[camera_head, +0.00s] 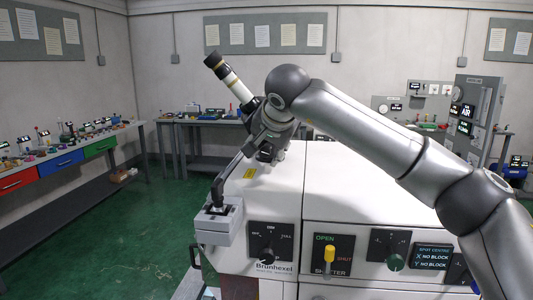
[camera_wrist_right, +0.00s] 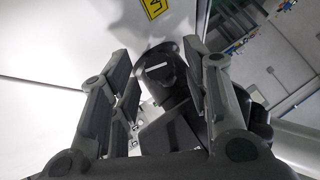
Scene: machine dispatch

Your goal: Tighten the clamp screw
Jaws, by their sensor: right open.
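A dark round screw head with a white line across it, which looks like the clamp screw (camera_wrist_right: 155,68), shows in the right wrist view, ahead of my fingers and between them. Dark blocky parts (camera_wrist_right: 168,130) lie below it. My right gripper (camera_wrist_right: 163,85) is open, with one finger on each side of the screw and visible gaps. I cannot tell whether anything touches. In the head view my right gripper (camera_head: 268,150) is over the left part of the white machine (camera_head: 350,185), by the foot of a black and white tube (camera_head: 230,80). The screw is not clear there. My left gripper is not in view.
A grey box (camera_head: 218,225) with a dark lever stands at the machine's left front corner. Benches line the left and back walls. The green floor (camera_head: 120,240) at left is clear.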

